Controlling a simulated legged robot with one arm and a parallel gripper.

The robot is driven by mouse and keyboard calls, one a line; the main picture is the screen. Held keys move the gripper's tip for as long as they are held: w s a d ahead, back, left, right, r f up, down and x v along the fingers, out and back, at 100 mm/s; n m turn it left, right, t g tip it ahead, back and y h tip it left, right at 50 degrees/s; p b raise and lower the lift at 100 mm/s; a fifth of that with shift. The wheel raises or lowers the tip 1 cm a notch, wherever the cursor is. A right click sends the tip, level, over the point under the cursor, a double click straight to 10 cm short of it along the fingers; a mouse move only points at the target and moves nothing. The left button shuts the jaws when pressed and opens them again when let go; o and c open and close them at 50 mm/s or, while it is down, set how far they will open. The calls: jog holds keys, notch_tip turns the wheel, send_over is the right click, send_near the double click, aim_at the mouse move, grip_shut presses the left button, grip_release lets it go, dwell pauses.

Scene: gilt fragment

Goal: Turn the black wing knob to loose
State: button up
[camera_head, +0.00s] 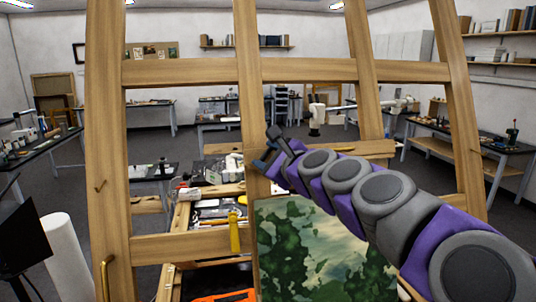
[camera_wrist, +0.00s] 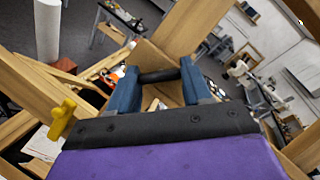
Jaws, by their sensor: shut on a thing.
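The black wing knob (camera_wrist: 160,76) shows in the wrist view as a dark bar between the two blue fingers of my gripper (camera_wrist: 159,70). The fingers press on its two ends, and the knob sits against a wooden post of the easel (camera_wrist: 190,25). In the head view my gripper (camera_head: 267,152) is at the middle post of the easel (camera_head: 248,90), just above the top of the painting (camera_head: 310,250). The knob cannot be told apart from the fingers there.
A yellow knob (camera_head: 234,232) sits on the lower crossbar, left of the painting; it also shows in the wrist view (camera_wrist: 62,118). Easel posts and bars surround my arm. A white roll (camera_head: 70,255) stands at the left. Cluttered benches stand behind the easel.

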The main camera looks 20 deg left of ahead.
jog(key=n+g+p, duration=0.1)
jog(key=n, duration=0.1)
jog(key=n+g, duration=0.1)
jog(key=n, duration=0.2)
jog(key=shift+w+r+p, duration=0.1)
jog(key=shift+r+p, duration=0.1)
jog(key=shift+p, duration=0.15)
jog(key=shift+f+n+g+h+p, duration=0.1)
jog(key=shift+n+g+h+p, duration=0.3)
jog(key=shift+n, duration=0.7)
jog(key=shift+n+g, duration=0.4)
jog(key=shift+n, duration=0.5)
jog(key=n+h+p, duration=0.1)
jog(key=n, duration=0.2)
jog(key=shift+g, duration=0.4)
jog(key=n+h, duration=0.1)
jog(key=n, duration=0.2)
jog(key=shift+a+h, duration=0.1)
jog(key=shift+h, duration=0.3)
jog(key=n+h, duration=0.1)
jog(key=n, duration=0.1)
jog(key=n+h, duration=0.1)
jog(key=n, duration=0.2)
jog(key=shift+a+h, duration=0.1)
jog(key=shift+h, duration=0.3)
jog(key=shift+n+t+h, duration=0.4)
jog(key=shift+n+h, duration=0.5)
jog(key=shift+n, duration=1)
